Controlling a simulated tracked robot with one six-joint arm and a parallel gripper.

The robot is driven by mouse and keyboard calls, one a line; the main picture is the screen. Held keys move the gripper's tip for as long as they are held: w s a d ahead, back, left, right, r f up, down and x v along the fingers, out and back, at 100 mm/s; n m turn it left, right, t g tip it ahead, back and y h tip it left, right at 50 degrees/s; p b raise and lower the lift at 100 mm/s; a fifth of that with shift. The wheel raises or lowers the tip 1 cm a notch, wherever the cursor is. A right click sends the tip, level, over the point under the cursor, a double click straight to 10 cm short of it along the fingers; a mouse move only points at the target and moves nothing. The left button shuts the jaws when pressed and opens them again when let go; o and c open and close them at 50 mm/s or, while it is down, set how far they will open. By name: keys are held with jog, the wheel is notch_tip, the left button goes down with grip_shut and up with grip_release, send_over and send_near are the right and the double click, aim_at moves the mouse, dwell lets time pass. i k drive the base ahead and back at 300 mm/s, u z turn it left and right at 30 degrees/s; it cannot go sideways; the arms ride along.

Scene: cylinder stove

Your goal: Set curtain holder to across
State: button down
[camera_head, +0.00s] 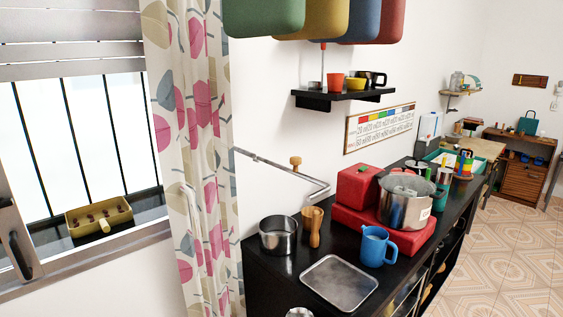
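A thin grey metal bar (272,165) runs from the right edge of the curtain to a bend above the black counter. It looks like the curtain holder, but I cannot tell for sure. A wooden knob (295,161) shows beside the bar. The floral curtain (208,110) hangs beside the window, gathered narrow, and covers the bar's left end. A pale curved strip (191,215) shows against the curtain's lower part; I cannot tell what it is. My gripper is not in view.
The black counter (262,268) holds a metal pot (279,238), a wooden piece (313,228), a metal tray (339,283), a blue mug (375,247) and a large pot (405,202). A yellow tray (98,216) sits on the windowsill. Tiled floor (510,240) is clear at right.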

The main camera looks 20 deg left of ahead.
aim_at(296, 161)
jog(key=u, duration=1.35)
jog(key=i, duration=1)
jog(key=u, duration=0.05)
